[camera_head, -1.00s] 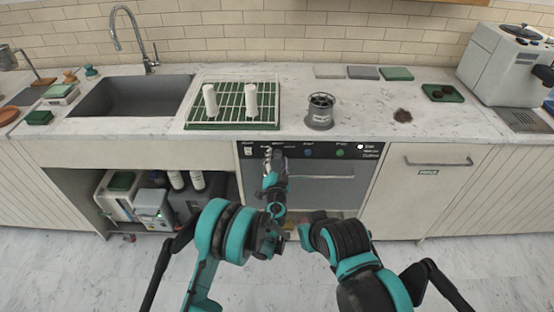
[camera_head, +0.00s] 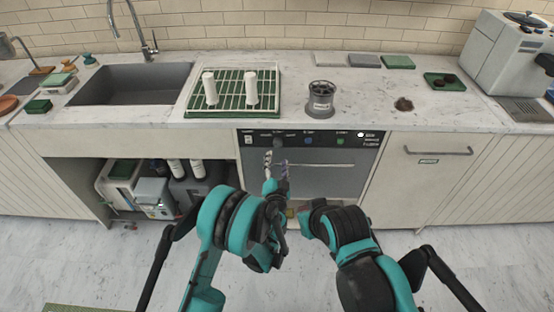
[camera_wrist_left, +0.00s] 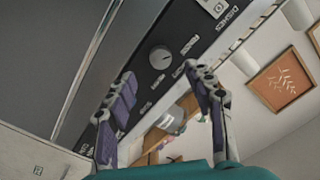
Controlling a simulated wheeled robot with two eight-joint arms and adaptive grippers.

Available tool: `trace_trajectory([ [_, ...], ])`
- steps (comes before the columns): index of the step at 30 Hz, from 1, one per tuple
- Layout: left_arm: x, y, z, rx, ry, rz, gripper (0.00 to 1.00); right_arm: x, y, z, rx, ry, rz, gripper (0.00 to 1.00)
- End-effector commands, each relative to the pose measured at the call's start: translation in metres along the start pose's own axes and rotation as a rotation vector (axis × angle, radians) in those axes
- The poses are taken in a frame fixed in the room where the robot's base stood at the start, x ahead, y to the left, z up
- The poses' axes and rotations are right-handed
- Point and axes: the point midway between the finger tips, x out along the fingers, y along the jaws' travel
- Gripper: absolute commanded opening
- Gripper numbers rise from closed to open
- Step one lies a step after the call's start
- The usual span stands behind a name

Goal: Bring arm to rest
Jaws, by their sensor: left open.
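My left gripper (camera_head: 275,160) is open with nothing between its fingers. In the head view it is in front of the dishwasher panel (camera_head: 310,138), below the counter edge. In the left wrist view, the two purple-padded fingers (camera_wrist_left: 162,82) stand apart, with the dark panel and its round knob (camera_wrist_left: 160,57) behind them. My right arm (camera_head: 345,235) is folded low at the centre right. The right gripper does not show.
A sink (camera_head: 135,85) lies left. An open shelf with containers (camera_head: 155,192) is below.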

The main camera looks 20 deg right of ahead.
Motion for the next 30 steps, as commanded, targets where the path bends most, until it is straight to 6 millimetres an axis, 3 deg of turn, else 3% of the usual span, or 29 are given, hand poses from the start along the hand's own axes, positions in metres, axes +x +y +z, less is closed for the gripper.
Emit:
trace_trajectory([
  [10,0.001,-0.002,0.0,-0.001,-0.002,-0.001,0.53,0.0,0.0,0.0,0.0,0.0,0.0,0.0],
  [14,0.004,-0.027,0.0,-0.019,-0.042,-0.02,0.53,0.0,0.0,0.0,0.0,0.0,0.0,0.0],
  [19,0.002,-0.114,0.007,-0.089,-0.187,-0.076,0.53,0.0,0.0,0.0,0.0,0.0,0.0,0.0],
  [23,-0.018,-0.185,0.02,-0.158,-0.327,-0.113,0.53,0.0,0.0,0.0,0.0,0.0,0.0,0.0],
  [27,-0.057,-0.248,0.036,-0.237,-0.473,-0.134,0.53,0.0,0.0,0.0,0.0,0.0,0.0,0.0],
  [30,-0.095,-0.282,0.048,-0.297,-0.572,-0.137,0.53,0.0,0.0,0.0,0.0,0.0,0.0,0.0],
])
